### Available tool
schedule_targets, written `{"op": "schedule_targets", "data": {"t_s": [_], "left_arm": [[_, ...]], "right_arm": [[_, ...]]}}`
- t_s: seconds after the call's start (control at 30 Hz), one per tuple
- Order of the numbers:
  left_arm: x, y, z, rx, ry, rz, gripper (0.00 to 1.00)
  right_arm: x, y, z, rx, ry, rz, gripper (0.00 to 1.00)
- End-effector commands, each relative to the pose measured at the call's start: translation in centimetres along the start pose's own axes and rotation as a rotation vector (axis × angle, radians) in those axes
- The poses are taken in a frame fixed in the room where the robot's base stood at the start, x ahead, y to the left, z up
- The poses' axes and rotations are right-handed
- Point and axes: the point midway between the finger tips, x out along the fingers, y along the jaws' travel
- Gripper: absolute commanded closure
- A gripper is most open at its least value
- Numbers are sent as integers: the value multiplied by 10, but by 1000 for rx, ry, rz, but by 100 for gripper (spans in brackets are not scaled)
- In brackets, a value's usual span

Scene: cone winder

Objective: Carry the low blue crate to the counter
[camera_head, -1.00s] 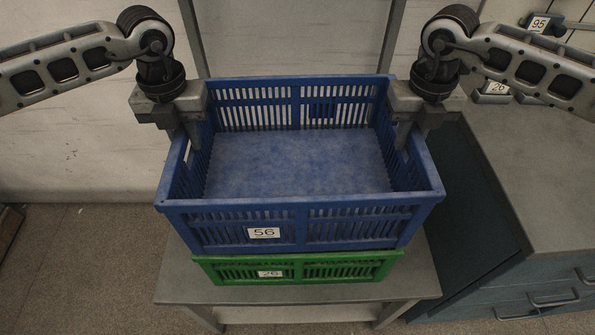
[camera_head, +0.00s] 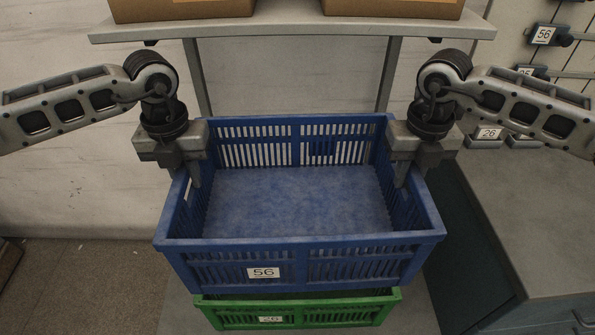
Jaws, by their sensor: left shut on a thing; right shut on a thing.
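The blue crate (camera_head: 300,242), labelled 56, is empty and level in the head view, above a green crate. My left gripper (camera_head: 190,178) is shut on its left side wall and my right gripper (camera_head: 405,178) is shut on its right side wall. The fingertips are partly hidden at the walls. The grey counter (camera_head: 535,215) is at the right, with drawers below its top.
The green crate (camera_head: 300,314) sits on a grey stand (camera_head: 412,312) under the blue one. A shelf (camera_head: 300,27) with cardboard boxes (camera_head: 183,10) is behind. Labelled fixtures (camera_head: 488,136) stand at the counter's back. The near counter top is clear.

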Motion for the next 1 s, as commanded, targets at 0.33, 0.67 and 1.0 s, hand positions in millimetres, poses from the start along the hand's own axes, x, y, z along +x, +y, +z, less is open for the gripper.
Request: {"op": "schedule_targets", "data": {"t_s": [0.33, 0.67, 1.0], "left_arm": [[-22, 0, -6, 0, -3, -1, 100], [-47, 0, -14, 1, -2, -1, 100], [-62, -1, 2, 0, -2, -2, 100]], "right_arm": [[-23, 0, -5, 1, -6, 3, 100], [-48, 1, -14, 0, -5, 3, 100], [-63, 1, 3, 1, -6, 3, 100]]}}
